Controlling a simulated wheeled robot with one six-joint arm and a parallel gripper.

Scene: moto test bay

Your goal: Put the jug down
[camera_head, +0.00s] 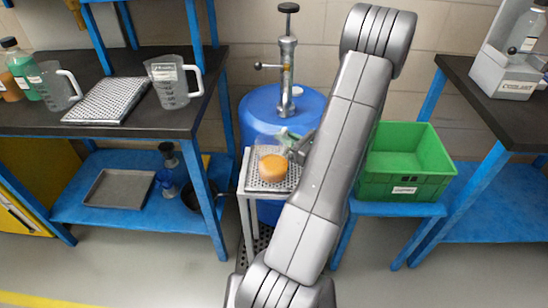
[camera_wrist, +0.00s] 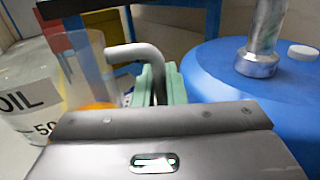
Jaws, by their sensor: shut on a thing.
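A clear jug (camera_head: 273,168) with orange liquid in it is at the small perforated tray (camera_head: 255,183) in front of the blue drum, in the head view. I cannot tell whether its base touches the tray. My gripper (camera_head: 291,143) is shut on the jug's handle, on the jug's right side. In the wrist view the jug (camera_wrist: 35,90) shows at the left with its OIL label, and its grey handle runs between the green finger pads of my gripper (camera_wrist: 157,85). The jug looks roughly upright in the head view.
The blue drum (camera_head: 255,113) with a metal pump (camera_head: 286,70) stands right behind. A green crate (camera_head: 405,165) is to the right. On the left bench, two empty clear jugs (camera_head: 174,85) flank another perforated tray (camera_head: 108,101). A grey machine (camera_head: 510,60) stands on the right bench.

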